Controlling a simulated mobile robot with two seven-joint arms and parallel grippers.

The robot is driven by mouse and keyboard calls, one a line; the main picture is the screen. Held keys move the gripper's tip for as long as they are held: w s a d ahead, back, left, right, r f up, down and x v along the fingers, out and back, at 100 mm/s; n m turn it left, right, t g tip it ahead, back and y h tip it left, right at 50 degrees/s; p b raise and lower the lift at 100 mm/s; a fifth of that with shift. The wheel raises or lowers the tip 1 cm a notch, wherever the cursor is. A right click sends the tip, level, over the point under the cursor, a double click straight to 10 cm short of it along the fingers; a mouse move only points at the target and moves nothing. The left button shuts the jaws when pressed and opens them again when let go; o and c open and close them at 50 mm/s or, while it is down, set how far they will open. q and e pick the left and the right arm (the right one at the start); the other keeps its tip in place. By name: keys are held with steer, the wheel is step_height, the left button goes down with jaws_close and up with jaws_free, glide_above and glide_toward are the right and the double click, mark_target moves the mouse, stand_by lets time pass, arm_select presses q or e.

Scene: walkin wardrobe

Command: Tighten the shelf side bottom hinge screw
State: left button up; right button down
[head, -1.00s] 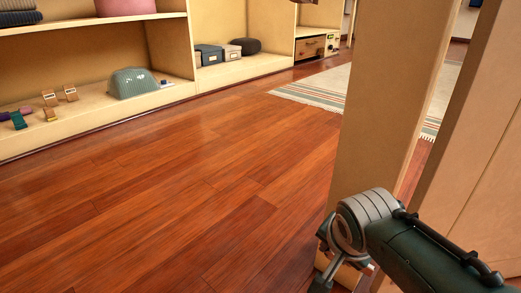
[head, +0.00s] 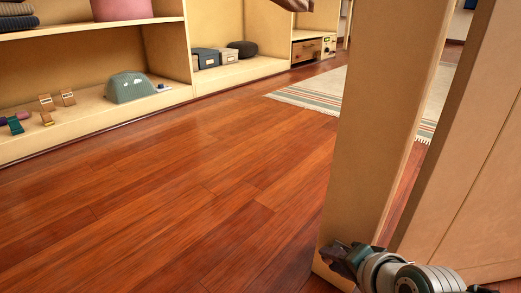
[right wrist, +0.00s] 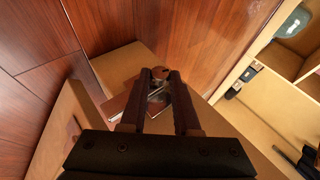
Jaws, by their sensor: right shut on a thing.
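My right gripper (head: 345,258) is low beside the foot of the upright wooden panel (head: 372,130) in the head view. In the right wrist view its two dark fingers (right wrist: 161,78) are closed around a small round metal piece, which looks like the hinge screw (right wrist: 160,72). Bright metal shows between the fingers behind it. A reddish-brown plate (right wrist: 118,103) lies beside the fingers. The hinge itself cannot be made out in the head view. My left gripper is not in view.
A door-like panel (head: 465,165) stands close at the right, with a narrow gap to the upright. Open wooden floor (head: 180,200) lies to the left. A striped rug (head: 312,92) lies farther back.

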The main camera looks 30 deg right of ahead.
steer(key=shift+s+f+t+b, duration=0.2)
steer(key=shift+t+b, duration=0.3)
steer(key=shift+t, duration=0.3)
steer(key=shift+d, duration=0.1)
steer(key=c, duration=0.6)
jaws_free()
steer(key=shift+w, duration=0.1)
steer(key=shift+c, duration=0.2)
steer(key=d+p+v, duration=0.1)
steer(key=p+v, duration=0.6)
steer(key=v, duration=0.3)
steer(key=shift+a, duration=0.35)
